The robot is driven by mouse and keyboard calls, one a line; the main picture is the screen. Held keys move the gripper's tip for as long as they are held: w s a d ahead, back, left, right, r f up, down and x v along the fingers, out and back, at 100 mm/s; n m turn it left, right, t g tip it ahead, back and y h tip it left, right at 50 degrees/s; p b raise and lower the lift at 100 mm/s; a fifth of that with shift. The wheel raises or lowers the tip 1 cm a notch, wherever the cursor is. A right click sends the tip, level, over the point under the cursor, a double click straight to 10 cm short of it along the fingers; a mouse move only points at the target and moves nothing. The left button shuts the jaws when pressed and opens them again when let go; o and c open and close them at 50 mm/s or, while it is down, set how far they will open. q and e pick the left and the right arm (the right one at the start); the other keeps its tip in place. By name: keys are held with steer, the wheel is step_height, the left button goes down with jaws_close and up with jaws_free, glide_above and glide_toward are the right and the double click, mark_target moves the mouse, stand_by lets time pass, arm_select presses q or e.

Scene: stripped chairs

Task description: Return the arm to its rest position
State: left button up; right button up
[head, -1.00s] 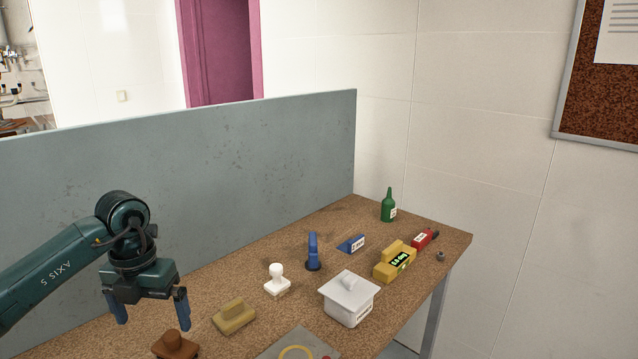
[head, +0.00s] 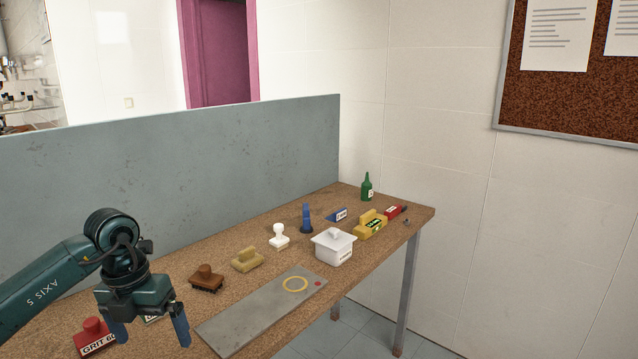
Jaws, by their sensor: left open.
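My left gripper (head: 150,334) comes in from the left in the head view. Its two blue fingers point down and are spread apart, with nothing between them that I can tell is held. It hangs over the near left part of the wooden table (head: 255,277). A red block labelled GRIT (head: 93,338) shows just left of and partly behind the fingers. My right gripper does not show.
A grey plate (head: 247,318) with a yellow ring lies right of the gripper. A brown stamp (head: 206,278), tan block (head: 247,259), white stamp (head: 279,237), white lidded box (head: 333,247) and green bottle (head: 367,187) stand farther back. A grey panel (head: 170,170) borders the table.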

arm_select(q)
steer(key=s+d+f+m+g+h, duration=0.1)
steer(key=s+d+f+h, duration=0.15)
steer(key=d, duration=0.45)
steer(key=s+d+f+h, duration=0.1)
steer(key=d+h, duration=0.3)
steer(key=d, duration=0.2)
steer(key=s+d+f+m+g+h, duration=0.1)
steer(key=s+d+h, duration=0.15)
steer(key=d, duration=0.45)
steer(key=s+d+r+n+t+h, duration=0.2)
steer(key=d+r+n+t+h, duration=0.4)
steer(key=n+h, duration=0.25)
steer(key=w+a+f+n+t+y, duration=0.1)
steer(key=a+f+n+t+y, duration=0.6)
steer(key=n+t, duration=0.85)
steer(key=s+a+f+n+g+y, duration=0.2)
steer(key=s+f+n+g+y, duration=0.2)
steer(key=f, duration=0.4)
steer(key=s+a+f+n+g+y+p, duration=0.1)
steer(key=s+a+f+n+g+y, duration=0.2)
steer(key=s+f+n, duration=0.4)
steer(key=shift+s+f+n+g+y, duration=0.3)
steer(key=shift+f+g+y, duration=0.3)
steer(key=shift+g, duration=0.35)
